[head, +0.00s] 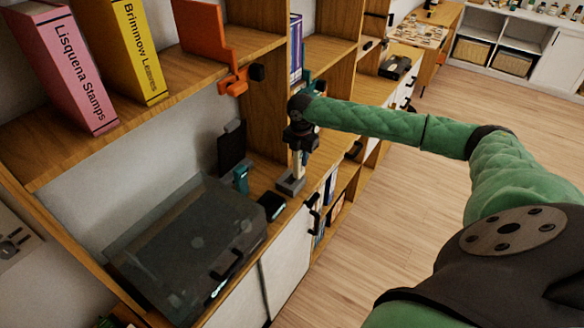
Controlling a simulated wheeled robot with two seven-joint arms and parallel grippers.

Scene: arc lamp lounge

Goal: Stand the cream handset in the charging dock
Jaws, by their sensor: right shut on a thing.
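My right gripper (299,147) reaches in from the right on the green arm and points down over the shelf. It is shut on the upright cream handset (298,168), and its dark jaws hide the handset's upper part. The handset's lower end is at the small grey charging dock (291,184), which sits near the shelf's front edge. I cannot tell whether the handset rests in the dock or is just above it. My left gripper is not in view.
A turntable with a clear smoky lid (185,250) fills the shelf on the left. A small black device (271,206) and a teal object (241,179) stand close to the dock. An orange bookend (215,45) is on the shelf above. The floor on the right is open.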

